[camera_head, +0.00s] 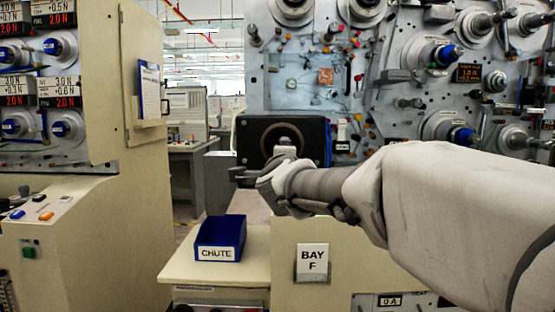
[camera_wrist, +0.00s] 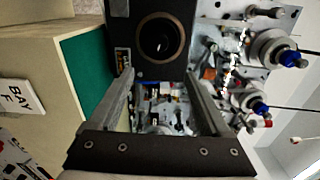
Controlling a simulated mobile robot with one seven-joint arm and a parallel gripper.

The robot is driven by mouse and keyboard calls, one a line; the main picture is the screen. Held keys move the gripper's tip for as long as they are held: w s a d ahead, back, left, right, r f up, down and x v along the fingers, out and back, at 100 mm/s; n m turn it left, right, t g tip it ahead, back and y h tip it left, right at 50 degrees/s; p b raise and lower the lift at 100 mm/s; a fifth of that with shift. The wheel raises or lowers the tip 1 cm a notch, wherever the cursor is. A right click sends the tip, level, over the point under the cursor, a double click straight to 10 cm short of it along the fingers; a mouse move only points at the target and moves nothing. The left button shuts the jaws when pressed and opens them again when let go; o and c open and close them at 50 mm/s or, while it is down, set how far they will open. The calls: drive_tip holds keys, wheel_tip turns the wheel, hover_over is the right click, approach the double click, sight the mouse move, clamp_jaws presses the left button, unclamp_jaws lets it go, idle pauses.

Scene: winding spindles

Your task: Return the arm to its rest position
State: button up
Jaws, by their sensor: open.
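My arm reaches in from the right in the head view. My gripper (camera_head: 240,176) is in front of the black box with a round opening (camera_head: 310,132), partly covering it. In the wrist view my gripper (camera_wrist: 160,82) has its two fingers spread apart, with nothing between them. The black box (camera_wrist: 178,62) shows just beyond the fingertips there; I cannot tell the exact gap.
The winding machine (camera_head: 440,90) with several spindles stands behind and right of the arm. A blue CHUTE bin (camera_head: 220,235) sits on a low cream shelf (camera_head: 180,270). A BAY F sign (camera_head: 312,262) is below the arm. A cream cabinet (camera_head: 110,210) stands left.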

drive_tip(key=shift+s, duration=0.1)
drive_tip(key=s+d+f+n+g, duration=0.4)
drive_tip(key=s+f+n, duration=0.3)
drive_tip(key=s, duration=0.5)
drive_tip(key=s+d+f+n+g, duration=0.4)
drive_tip(key=s+f+n, duration=0.2)
drive_tip(key=s+f, duration=0.5)
drive_tip(key=s+d+f+n+g, duration=0.45)
drive_tip(key=s+f+n, duration=0.2)
drive_tip(key=s, duration=0.65)
wheel_tip(320, 180, up, 22)
drive_tip(key=p, duration=2.2)
drive_tip(key=shift+w+a+m+y+p, duration=0.3)
drive_tip(key=shift+w+a+m+p, duration=0.05)
drive_tip(key=shift+w+p, duration=0.05)
drive_tip(key=shift+r, duration=0.1)
